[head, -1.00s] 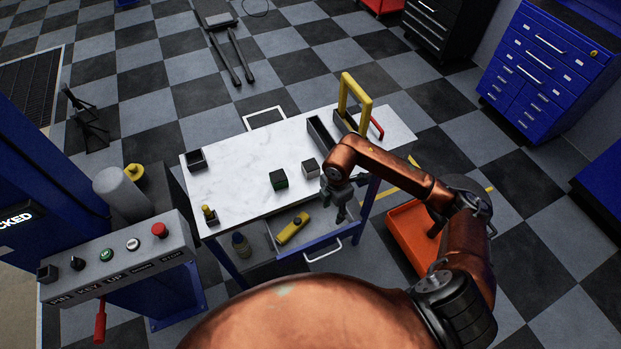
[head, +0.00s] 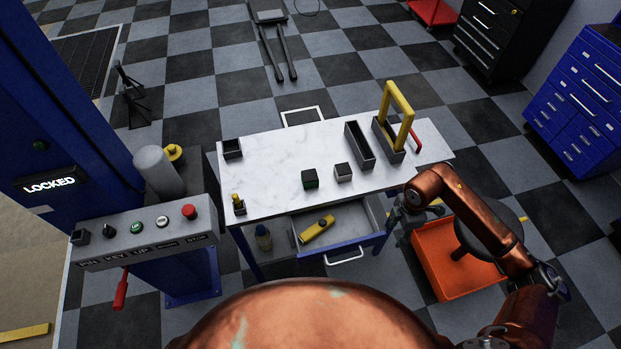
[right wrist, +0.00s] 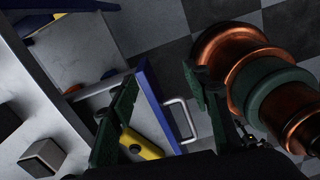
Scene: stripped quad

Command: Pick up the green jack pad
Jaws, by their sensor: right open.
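The green jack pad (head: 310,180) is a small dark block with green on it. It lies on the white worktable (head: 270,150), left of a similar grey block (head: 343,172). My right gripper (head: 405,217) is at the table's front right, past the drawer's right side, and is right of the pad and apart from it. In the right wrist view its two dark fingers (right wrist: 165,112) are spread with nothing held between them. That view also shows the grey block (right wrist: 45,155); a dark shape at its left edge is too cut off to name. My left gripper is out of view.
An open drawer (head: 345,221) below the tabletop holds a yellow tool (head: 317,229). Dark trays (head: 360,146) and a yellow handle (head: 399,103) stand at the table's right. A control panel (head: 150,232) is at left. An orange bin (head: 450,262) stands below my right arm.

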